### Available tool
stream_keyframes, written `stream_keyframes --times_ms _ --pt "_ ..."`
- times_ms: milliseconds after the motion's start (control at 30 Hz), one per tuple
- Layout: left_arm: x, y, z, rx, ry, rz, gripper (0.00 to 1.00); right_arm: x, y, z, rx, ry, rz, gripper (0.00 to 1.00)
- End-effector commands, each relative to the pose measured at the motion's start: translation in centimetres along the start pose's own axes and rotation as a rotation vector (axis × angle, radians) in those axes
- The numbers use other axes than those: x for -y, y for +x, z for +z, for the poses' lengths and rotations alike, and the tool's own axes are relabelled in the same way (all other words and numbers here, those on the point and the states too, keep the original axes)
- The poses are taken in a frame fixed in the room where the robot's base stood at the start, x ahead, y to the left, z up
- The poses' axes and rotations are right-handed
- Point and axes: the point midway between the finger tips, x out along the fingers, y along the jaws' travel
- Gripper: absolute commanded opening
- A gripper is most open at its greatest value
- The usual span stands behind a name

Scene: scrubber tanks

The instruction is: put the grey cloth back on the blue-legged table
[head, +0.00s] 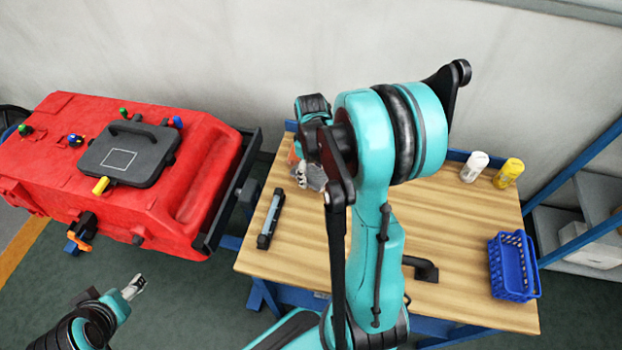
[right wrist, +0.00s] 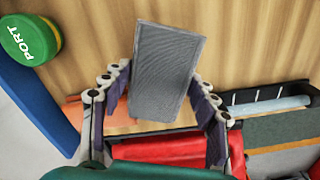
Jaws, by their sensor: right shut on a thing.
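The grey cloth (right wrist: 168,72) is a flat, ribbed rectangle between the fingers of my right gripper (right wrist: 160,95) in the right wrist view. The gripper is shut on it, over the wooden top. I cannot tell whether the cloth touches the wood. In the head view my right gripper (head: 312,176) is over the back left part of the blue-legged table (head: 300,255), and its arm largely hides the cloth. My left gripper (head: 133,287) is low at the left, in front of the red scrubber and away from the table; its jaw gap is too small to judge.
The red scrubber (head: 200,165) stands left of the table. A black holder with a pale bar (head: 270,218), white bottle (head: 474,167), yellow bottle (head: 508,173), blue basket (head: 513,266) and black handle (head: 420,268) are on the table. A green PORT cap (right wrist: 28,40) shows beside the cloth.

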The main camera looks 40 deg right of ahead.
Motion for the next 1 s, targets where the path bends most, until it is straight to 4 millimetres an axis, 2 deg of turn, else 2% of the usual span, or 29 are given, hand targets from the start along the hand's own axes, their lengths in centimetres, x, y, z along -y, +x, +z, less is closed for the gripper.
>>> stream_keyframes --times_ms 100,167,567,600,633,667,1000 --pt "0.0 1.0 0.7 0.000 0.000 0.000 0.66 0.0 2.3 0.0 0.000 0.000 0.000 0.32" --pt "0.0 1.1 0.8 0.000 0.000 0.000 0.66 0.0 2.9 0.0 0.000 0.000 0.000 0.32" --pt "0.0 1.4 1.0 0.000 0.000 0.000 0.66 0.0 3.3 0.0 0.000 0.000 0.000 0.32" --pt "0.0 1.3 0.9 0.000 0.000 0.000 0.66 0.1 3.2 0.0 0.000 0.000 0.000 0.70" --pt "0.0 1.3 0.9 0.000 0.000 0.000 0.66 0.0 3.2 0.0 0.000 0.000 0.000 0.78" --pt "0.0 1.3 0.9 0.000 0.000 0.000 0.66 0.0 3.2 0.0 0.000 0.000 0.000 0.80" --pt "0.0 1.1 0.8 0.000 0.000 0.000 0.66 0.0 2.9 0.0 0.000 0.000 0.000 0.80"
